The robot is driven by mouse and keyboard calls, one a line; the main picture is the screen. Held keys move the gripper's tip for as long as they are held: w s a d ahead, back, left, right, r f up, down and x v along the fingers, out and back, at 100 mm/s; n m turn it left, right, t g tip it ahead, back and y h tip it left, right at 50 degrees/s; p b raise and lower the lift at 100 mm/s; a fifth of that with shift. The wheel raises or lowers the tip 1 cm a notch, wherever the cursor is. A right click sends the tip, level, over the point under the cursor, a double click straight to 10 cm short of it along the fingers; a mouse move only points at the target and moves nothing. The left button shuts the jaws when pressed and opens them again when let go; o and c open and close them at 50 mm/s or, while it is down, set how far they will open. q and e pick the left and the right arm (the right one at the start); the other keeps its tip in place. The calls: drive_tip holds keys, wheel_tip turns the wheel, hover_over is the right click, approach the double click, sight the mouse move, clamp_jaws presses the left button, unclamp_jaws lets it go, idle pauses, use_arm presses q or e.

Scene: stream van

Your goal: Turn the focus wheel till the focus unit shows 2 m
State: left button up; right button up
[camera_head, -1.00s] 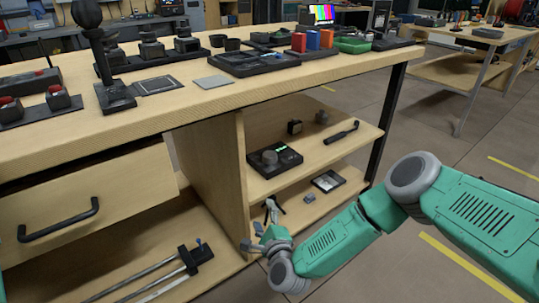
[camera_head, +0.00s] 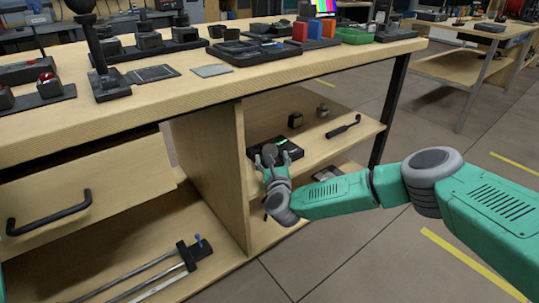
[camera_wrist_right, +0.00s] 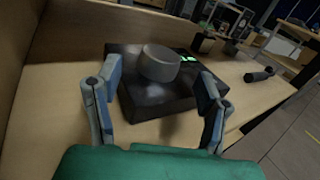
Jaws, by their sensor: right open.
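The focus unit is a black box (camera_wrist_right: 126,70) on the upper shelf under the bench; it also shows in the head view (camera_head: 256,149), partly hidden behind my right gripper. Its focus wheel (camera_wrist_right: 160,63) is a grey round knob on top. A green lit display (camera_wrist_right: 187,58) sits beside the wheel, too small to read. My right gripper (camera_wrist_right: 162,95) is open, its fingers spread on either side of the wheel and apart from it, just in front of the box. In the head view my right gripper (camera_head: 278,160) reaches in at the shelf's front. My left gripper is not in view.
A wooden divider (camera_head: 214,170) stands left of the unit, and the bench top (camera_head: 200,97) lies above it. A black handled tool (camera_head: 343,126) and small dark blocks (camera_head: 296,120) lie farther along the shelf. Open floor (camera_head: 355,250) lies to the right.

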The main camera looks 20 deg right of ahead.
sight(270, 149)
drive_tip(key=w, duration=0.1)
drive_tip(key=w+b, duration=0.1)
drive_tip(key=w, duration=0.2)
drive_tip(key=shift+w+d+f, duration=0.1)
drive_tip(key=shift+w+d, duration=0.05)
drive_tip(key=shift+d, duration=0.2)
drive_tip(key=shift+w+d+b, duration=0.1)
drive_tip(key=shift+w+b, duration=0.25)
drive_tip(key=shift+w, duration=0.15)
drive_tip(key=c, duration=1.2)
